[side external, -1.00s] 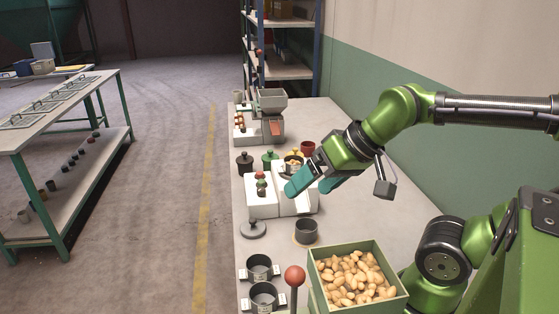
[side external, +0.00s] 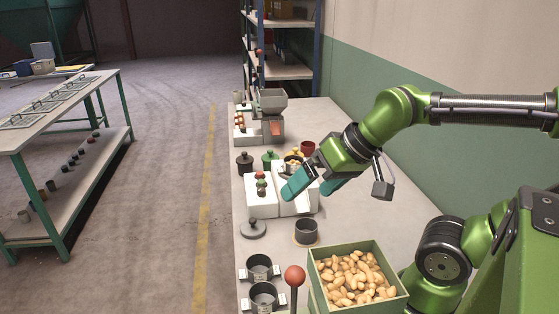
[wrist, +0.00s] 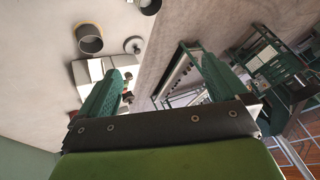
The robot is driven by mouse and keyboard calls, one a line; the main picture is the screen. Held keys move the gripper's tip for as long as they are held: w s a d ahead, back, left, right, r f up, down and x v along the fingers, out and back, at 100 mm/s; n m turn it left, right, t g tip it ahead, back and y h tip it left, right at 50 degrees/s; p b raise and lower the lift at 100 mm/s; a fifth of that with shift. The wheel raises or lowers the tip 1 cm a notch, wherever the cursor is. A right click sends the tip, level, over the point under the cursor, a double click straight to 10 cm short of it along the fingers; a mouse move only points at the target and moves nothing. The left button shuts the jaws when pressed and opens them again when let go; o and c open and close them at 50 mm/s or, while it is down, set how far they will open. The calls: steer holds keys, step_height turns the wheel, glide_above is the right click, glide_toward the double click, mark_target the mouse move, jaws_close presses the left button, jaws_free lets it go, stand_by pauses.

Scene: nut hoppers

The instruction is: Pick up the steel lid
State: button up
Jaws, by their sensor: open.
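The steel lid (side external: 253,229), a grey disc with a small knob on top, lies flat near the table's left edge. In the wrist view a grey knobbed disc (wrist: 133,44), which looks like the same lid, lies beyond and between the fingertips. My gripper (side external: 313,188) has teal fingers spread apart with nothing between them. It hangs above the white blocks, behind and to the right of the lid, clear of it. The wrist view also shows the two fingers of my gripper (wrist: 160,70) wide apart.
A dark grey cup (side external: 306,232) stands right of the lid. White blocks (side external: 261,200) with small stacked pieces stand behind it. Black (side external: 244,163) and green (side external: 270,160) knobbed pots are farther back. A green box of nuts (side external: 357,276), a red-topped post (side external: 295,277) and dark pots (side external: 260,268) are in front.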

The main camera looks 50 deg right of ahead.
steer(key=w+d+f+m+g, duration=0.2)
steer(key=w+f+g, duration=0.15)
steer(key=w, duration=0.75)
steer(key=m+g+h, duration=0.2)
steer(key=m+g, duration=0.2)
steer(key=m, duration=0.1)
glide_above(252, 220)
step_height(252, 220, down, 4)
steer(key=shift+t, duration=0.25)
step_height(252, 220, down, 16)
steer(key=shift+f, duration=0.1)
steer(key=c, duration=1)
